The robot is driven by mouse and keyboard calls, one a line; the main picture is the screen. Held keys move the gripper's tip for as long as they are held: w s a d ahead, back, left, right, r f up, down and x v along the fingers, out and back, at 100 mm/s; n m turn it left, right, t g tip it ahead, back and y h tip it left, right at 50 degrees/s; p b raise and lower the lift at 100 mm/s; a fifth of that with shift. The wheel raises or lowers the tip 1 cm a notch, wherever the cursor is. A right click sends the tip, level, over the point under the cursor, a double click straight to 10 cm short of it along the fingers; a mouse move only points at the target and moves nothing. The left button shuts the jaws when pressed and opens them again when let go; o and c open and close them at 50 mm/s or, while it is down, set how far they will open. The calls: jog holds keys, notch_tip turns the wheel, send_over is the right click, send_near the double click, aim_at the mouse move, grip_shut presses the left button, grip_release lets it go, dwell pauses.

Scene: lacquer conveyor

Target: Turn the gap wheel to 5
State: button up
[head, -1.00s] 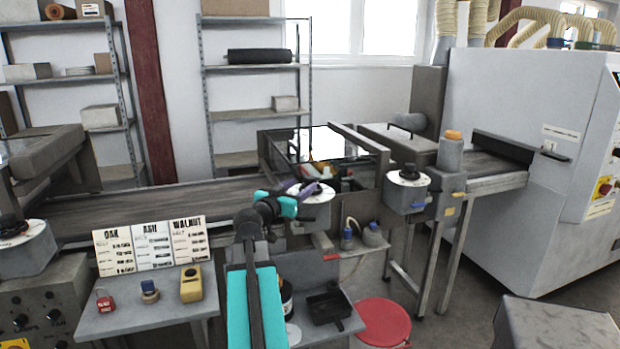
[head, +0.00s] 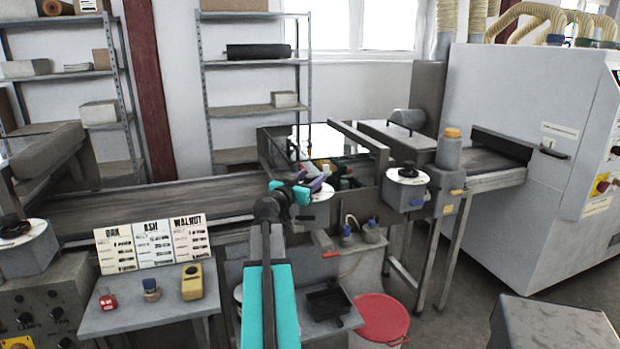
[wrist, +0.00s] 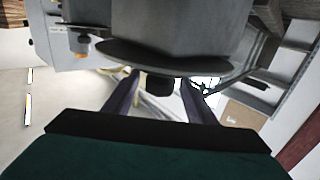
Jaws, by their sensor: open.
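Three similar dial wheels with dark knobs on pale discs show in the head view: one at the far left (head: 14,228), one at the right (head: 407,174), and one in the middle (head: 299,208), partly hidden by my gripper. Their labels and numbers are too small to read, so I cannot tell which is the gap wheel. My gripper (head: 318,184), with purple fingers, is open at the middle wheel. In the wrist view my gripper (wrist: 160,92) has its fingers either side of a small dark knob (wrist: 159,85), under a grey housing (wrist: 180,35). Contact cannot be told.
A conveyor belt (head: 150,210) runs behind the wheels. Cards for oak, ash and walnut (head: 152,244) stand on a side table (head: 140,318) with small tools. A red-lidded bucket (head: 381,317) and a grey block (head: 553,325) stand at the right.

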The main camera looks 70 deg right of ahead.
jog(key=c, duration=1)
jog(key=shift+c, duration=0.2)
jog(key=shift+f+n+t+b, duration=0.1)
jog(key=shift+n+t+b, duration=0.3)
jog(key=shift+t, duration=0.3)
jog(key=shift+n+t+p, duration=0.4)
jog(key=shift+n+t, duration=0.5)
jog(key=shift+t, duration=0.5)
jog(key=shift+n+t+p, duration=0.8)
jog(key=shift+t+p, duration=0.4)
jog(key=shift+p, duration=1.1)
jog(key=n+t+p, duration=0.1)
jog(key=t+p, duration=0.1)
jog(key=p, duration=0.5)
jog(key=r+n+t+y+p, duration=0.1)
jog(key=t+p, duration=0.1)
jog(key=p, duration=0.4)
jog(key=shift+d+n+y+p, duration=0.1)
jog(key=shift+n+y+p, duration=0.2)
jog(key=shift+n+p, duration=0.1)
